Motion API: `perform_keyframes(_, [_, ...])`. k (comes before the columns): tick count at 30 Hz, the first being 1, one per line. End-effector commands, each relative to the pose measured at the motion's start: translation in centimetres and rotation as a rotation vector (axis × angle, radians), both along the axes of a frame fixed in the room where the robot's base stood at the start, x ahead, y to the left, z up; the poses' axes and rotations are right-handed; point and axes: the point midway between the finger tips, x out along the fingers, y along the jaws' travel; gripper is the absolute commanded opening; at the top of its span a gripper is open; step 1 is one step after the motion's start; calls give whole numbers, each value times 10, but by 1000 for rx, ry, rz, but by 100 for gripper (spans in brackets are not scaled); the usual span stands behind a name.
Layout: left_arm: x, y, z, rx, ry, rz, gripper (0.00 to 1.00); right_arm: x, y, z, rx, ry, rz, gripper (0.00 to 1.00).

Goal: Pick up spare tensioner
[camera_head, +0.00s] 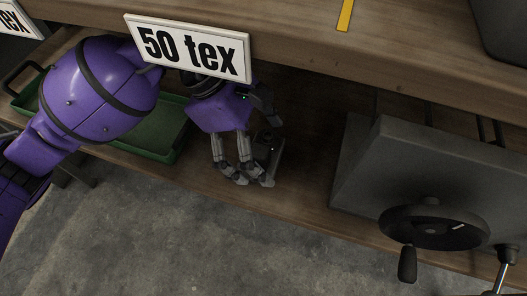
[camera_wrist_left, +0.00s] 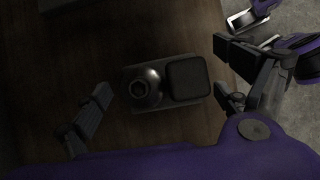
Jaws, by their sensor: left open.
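The spare tensioner is probably the small dark metal part (camera_wrist_left: 188,80) in the left wrist view. It has a round, shiny knob with a hole beside a square black block on a flat plate. It rests on the wooden shelf. In the head view a dark part (camera_head: 276,143) shows beside my left gripper, partly covered by it. My left gripper (camera_head: 253,180) is open and points down over the shelf. In the left wrist view its fingers (camera_wrist_left: 160,70) are spread on either side of the part, with gaps showing.
A green tray (camera_head: 160,135) stands on the lower shelf behind my left arm. A "50 tex" sign (camera_head: 190,48) hangs from the upper board (camera_head: 300,35), close above the gripper. A grey machine box with a black handwheel (camera_head: 433,225) stands right. The shelf between is bare.

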Motion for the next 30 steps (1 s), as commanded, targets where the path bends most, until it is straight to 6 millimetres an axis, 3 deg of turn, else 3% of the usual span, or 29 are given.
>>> perform_keyframes(3, [0, 0, 1, 0, -1, 0, 92, 2, 0, 2, 1, -4, 1, 40])
perform_keyframes(16, [0, 0, 1, 0, -1, 0, 36, 3, 1, 1, 1, -7, 1, 40])
perform_keyframes(25, [0, 0, 4, -1, -2, 0, 36, 3, 1, 2, 1, -7, 1, 40])
perform_keyframes(30, [1, 0, 18, 0, -5, 0, 36, 4, 1, 10, 1, -14, 0, 40])
